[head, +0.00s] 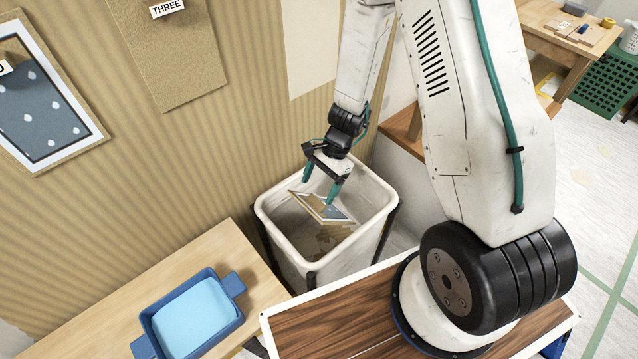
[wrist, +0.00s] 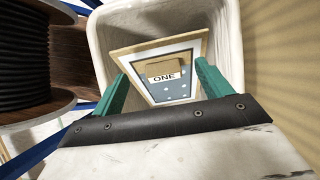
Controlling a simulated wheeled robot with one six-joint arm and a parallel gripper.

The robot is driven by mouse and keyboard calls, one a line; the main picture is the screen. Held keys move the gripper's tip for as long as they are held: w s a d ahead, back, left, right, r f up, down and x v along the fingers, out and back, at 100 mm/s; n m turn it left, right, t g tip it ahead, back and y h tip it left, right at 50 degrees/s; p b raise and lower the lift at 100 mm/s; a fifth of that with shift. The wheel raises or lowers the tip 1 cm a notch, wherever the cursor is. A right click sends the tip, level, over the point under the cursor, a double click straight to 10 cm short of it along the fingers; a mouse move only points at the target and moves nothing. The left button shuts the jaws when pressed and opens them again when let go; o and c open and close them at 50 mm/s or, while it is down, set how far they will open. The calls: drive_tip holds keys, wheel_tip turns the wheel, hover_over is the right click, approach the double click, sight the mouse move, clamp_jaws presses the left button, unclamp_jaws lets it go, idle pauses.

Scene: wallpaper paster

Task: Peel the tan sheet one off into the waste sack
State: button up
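The sheet labelled ONE (wrist: 165,60) has a tan edge, a white border, a blue-grey panel with pale drops and a tan tab. In the head view the sheet (head: 322,208) is tilted inside the mouth of the white waste sack (head: 268,222). The sack's pale wall (wrist: 232,45) surrounds the sheet in the wrist view. My gripper (head: 322,182) is above the sack with its green fingers spread apart. In the wrist view the sheet shows beyond and between the fingers (wrist: 165,82), apparently unheld. I cannot tell whether it is falling or resting.
A sheet labelled THREE (head: 170,55) and a framed patterned sheet (head: 45,105) hang on the striped wall. A pale bare patch (head: 310,45) is on the wall above the sack. A blue tray (head: 192,318) sits on a wooden bench (head: 125,292) at the lower left.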

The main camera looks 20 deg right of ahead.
drive_tip(key=v, duration=0.8)
drive_tip(key=shift+f, duration=0.1)
idle(0.5)
